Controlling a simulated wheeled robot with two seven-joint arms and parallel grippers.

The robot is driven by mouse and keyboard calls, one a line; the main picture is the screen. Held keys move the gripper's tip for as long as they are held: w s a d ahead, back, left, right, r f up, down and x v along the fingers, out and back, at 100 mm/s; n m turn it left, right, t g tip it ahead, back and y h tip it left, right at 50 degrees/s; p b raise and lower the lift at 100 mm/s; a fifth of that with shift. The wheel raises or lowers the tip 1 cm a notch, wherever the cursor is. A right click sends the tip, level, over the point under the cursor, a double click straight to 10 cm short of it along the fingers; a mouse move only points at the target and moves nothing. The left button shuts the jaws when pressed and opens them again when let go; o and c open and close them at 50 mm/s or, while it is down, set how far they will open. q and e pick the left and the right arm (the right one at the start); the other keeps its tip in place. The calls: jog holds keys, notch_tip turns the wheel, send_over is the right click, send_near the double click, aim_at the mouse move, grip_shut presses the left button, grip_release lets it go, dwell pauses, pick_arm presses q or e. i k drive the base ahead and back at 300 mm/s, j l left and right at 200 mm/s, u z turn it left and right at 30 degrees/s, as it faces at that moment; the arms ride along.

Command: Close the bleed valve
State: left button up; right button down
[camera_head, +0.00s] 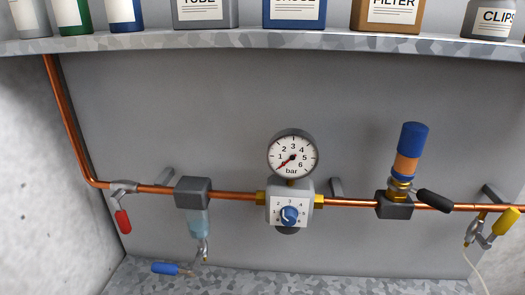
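No valve in the camera_head view carries a readable label, so I cannot tell by name which is the bleed valve. A valve with a red handle (123,221) sits at the left of the copper pipe, its handle hanging down. A small valve with a blue handle (165,268) hangs below the clear filter bowl (198,223), its handle pointing left. A black handle (434,201) slants down to the right beside a dark block (395,206). A valve with a yellow handle (507,221) is at the right edge, its handle slanting up. Neither gripper is in view.
A pressure gauge (293,154) with its needle low on the left stands above the regulator with blue knob (290,215). A blue and orange cylinder (408,150) rises from the dark block. A shelf (260,40) with bottles and boxes overhangs the pipe. A thin hose (475,272) hangs at right.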

aim_at(510, 217)
jog(key=z, duration=1.65)
